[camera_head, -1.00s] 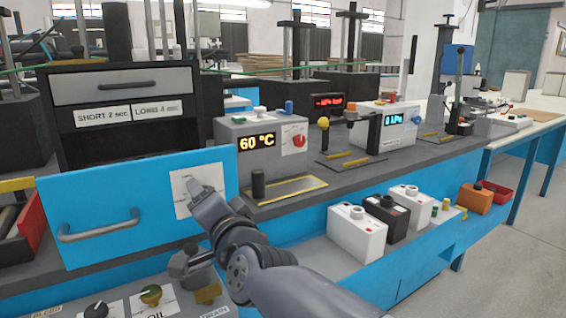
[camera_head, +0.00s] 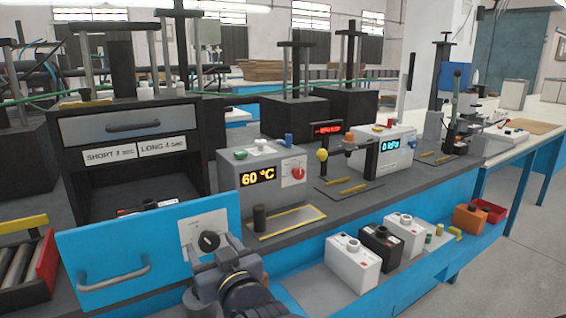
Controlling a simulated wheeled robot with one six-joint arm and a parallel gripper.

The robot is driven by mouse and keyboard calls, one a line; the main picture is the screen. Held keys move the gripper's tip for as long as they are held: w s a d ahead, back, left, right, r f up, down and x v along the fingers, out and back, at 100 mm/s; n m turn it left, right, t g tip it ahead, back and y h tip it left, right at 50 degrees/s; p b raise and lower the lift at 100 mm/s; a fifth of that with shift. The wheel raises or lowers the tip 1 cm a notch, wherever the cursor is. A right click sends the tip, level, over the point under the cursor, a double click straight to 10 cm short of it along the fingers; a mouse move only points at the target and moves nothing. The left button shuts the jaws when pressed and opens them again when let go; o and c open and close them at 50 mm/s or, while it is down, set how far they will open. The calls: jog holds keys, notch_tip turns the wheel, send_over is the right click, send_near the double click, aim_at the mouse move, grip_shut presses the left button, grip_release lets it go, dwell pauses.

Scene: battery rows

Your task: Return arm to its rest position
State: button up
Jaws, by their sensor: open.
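My arm comes up from the bottom edge of the head camera view. My gripper (camera_head: 226,248) is at its far end, just below and right of a black round knob (camera_head: 209,241) on a pale plate. The plate is on the blue front panel (camera_head: 130,255). A small gap seems to show between gripper and knob. The gripper appears empty; its fingers are seen from behind and partly hidden by my wrist.
The blue panel's handle (camera_head: 113,272) juts out at lower left. Behind the panel, a dark compartment holds a battery-like box (camera_head: 150,206). The 60 °C unit (camera_head: 262,178) stands right of it. White and black batteries (camera_head: 352,264) line the lower shelf at right.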

jog(key=shift+v, duration=2.45)
